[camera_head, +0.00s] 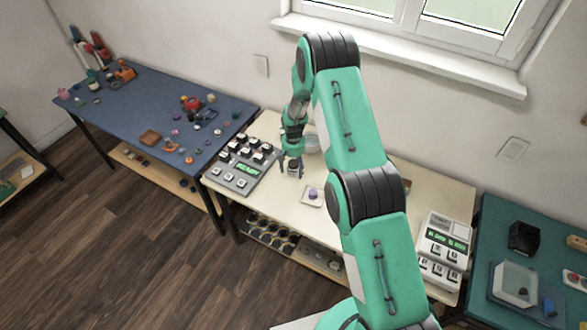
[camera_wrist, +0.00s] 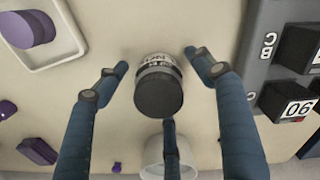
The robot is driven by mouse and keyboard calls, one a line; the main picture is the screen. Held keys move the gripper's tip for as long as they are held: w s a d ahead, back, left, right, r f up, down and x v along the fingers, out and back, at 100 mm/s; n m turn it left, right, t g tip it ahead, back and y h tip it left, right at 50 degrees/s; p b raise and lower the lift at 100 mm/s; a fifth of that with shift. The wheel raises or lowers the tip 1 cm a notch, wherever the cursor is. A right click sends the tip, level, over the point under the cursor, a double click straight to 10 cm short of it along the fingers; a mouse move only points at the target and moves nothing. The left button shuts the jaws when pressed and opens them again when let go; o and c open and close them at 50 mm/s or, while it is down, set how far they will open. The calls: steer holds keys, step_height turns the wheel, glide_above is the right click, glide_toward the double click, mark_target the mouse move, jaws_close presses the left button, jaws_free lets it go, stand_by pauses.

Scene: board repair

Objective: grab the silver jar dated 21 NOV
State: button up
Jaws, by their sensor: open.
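A small jar (camera_wrist: 158,92) with a dark round top and a silver-grey side stands on the cream table in the wrist view. A pale label with dark lettering wraps its side, but I cannot read the date clearly. My gripper (camera_wrist: 157,62) is open, with blue fingers on both sides of the jar and a third finger near its lower edge. Gaps show between the side fingers and the jar; I cannot tell if the third finger touches it. In the head view my gripper (camera_head: 291,162) points down around the jar (camera_head: 293,171).
A white tray (camera_head: 304,203) with a purple piece stands close by. A grey keypad device (camera_head: 232,181) is left of the jar, and a white bowl (camera_head: 313,145) is behind it. A white device (camera_head: 433,270) stands at the table's right end.

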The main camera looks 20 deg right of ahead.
mark_target(293, 162)
stand_by(0.5)
steer(key=c, duration=1.4)
steer(key=shift+o, duration=0.2)
steer(key=shift+r, duration=0.15)
steer(key=shift+r, duration=4.9)
